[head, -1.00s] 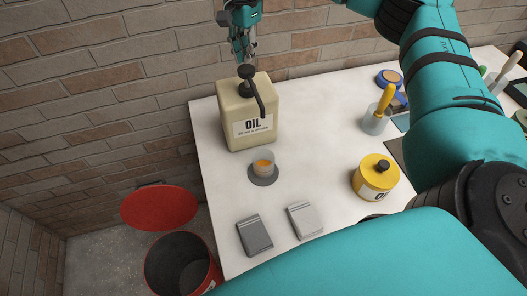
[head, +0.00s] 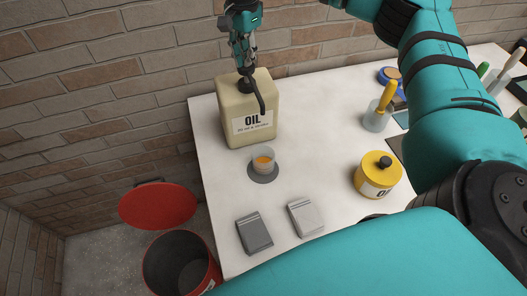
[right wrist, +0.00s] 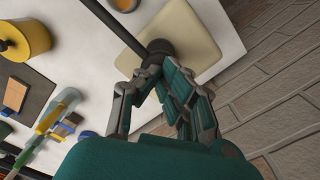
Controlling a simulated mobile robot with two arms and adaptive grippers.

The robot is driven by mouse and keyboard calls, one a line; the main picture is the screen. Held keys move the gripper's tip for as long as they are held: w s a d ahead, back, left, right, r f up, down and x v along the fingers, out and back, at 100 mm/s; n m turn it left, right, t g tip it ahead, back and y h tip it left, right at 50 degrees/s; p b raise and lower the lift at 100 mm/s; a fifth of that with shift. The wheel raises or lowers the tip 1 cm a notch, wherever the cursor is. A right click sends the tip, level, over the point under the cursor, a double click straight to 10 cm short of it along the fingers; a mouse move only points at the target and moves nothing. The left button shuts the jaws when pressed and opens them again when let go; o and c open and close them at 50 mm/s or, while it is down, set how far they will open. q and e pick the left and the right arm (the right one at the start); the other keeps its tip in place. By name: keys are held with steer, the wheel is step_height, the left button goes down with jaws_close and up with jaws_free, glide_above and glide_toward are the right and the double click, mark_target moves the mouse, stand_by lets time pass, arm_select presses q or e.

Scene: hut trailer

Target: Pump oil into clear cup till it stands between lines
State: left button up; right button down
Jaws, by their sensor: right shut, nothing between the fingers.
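The cream oil container (head: 236,105) stands at the table's far left corner, with a black pump (head: 258,97) whose spout points toward the cup. The clear cup (head: 263,158) stands on a dark round pad (head: 263,175) in front of it, with some orange oil inside. Its lines are too small to make out. My right gripper (head: 245,72) is shut and empty, its fingertips at the top of the pump head. In the right wrist view the fingertips (right wrist: 157,72) meet over the black pump head (right wrist: 160,47); contact is hard to tell. My left gripper is not in view.
A yellow oil tin (head: 379,176) stands right of the cup. A grey block (head: 254,234) and a white block (head: 305,217) lie near the front edge. A red bin (head: 181,265) with its lid open is on the floor at left. Brushes in a holder (head: 376,119) stand at right.

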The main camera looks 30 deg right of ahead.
steer(key=shift+f+b, duration=0.65)
steer(key=shift+f, duration=0.7)
steer(key=shift+r, duration=0.1)
steer(key=shift+r+p, duration=2.15)
steer(key=shift+r, duration=0.9)
steer(key=shift+f, duration=0.1)
